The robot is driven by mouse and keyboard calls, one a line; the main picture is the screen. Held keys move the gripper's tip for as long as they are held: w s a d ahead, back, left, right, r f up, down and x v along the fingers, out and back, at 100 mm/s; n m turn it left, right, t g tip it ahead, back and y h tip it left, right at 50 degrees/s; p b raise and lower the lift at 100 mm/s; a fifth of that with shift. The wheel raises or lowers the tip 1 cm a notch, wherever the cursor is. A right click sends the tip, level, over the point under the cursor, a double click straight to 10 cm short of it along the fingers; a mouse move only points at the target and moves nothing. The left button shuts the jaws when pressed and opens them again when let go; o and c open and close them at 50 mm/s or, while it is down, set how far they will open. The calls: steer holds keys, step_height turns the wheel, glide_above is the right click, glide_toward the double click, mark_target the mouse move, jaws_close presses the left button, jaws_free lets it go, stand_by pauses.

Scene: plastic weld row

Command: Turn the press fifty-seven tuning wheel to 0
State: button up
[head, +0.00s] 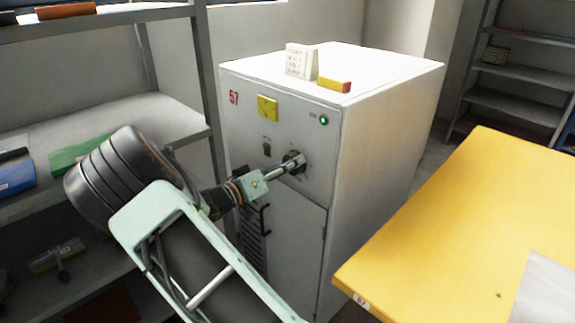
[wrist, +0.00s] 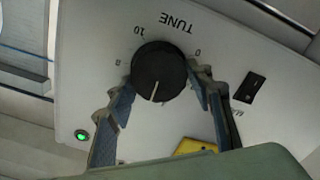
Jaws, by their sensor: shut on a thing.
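The press (head: 385,130) is a white cabinet marked 57 in red. Its tuning wheel (wrist: 158,68) is a round black knob labelled TUNE, seen nearly upside down in the wrist view. Marks 0, 10 and 8 show around it; other marks are hidden. The wheel's white line points down in the wrist view, away from the 0 at its upper right. My gripper (wrist: 160,92) is shut on the wheel, one finger on each side. In the head view my gripper (head: 288,165) reaches the front panel and mostly hides the wheel.
A green light (head: 323,120), a black switch (head: 267,149) and a yellow plate (head: 267,107) are on the panel. Shelves stand left; a yellow table (head: 470,215) stands right.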

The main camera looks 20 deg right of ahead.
steer(key=n+p, duration=0.3)
steer(key=n, duration=0.6)
steer(key=n+p, duration=0.3)
steer(key=n, duration=0.5)
steer(key=f+n+p, duration=0.1)
steer(key=n+p, duration=0.2)
steer(key=n, duration=0.6)
steer(key=shift+s+n+p, duration=0.1)
steer(key=shift+n+p, duration=0.2)
steer(key=shift+p, duration=0.1)
stand_by(0.3)
steer(key=o, duration=1.1)
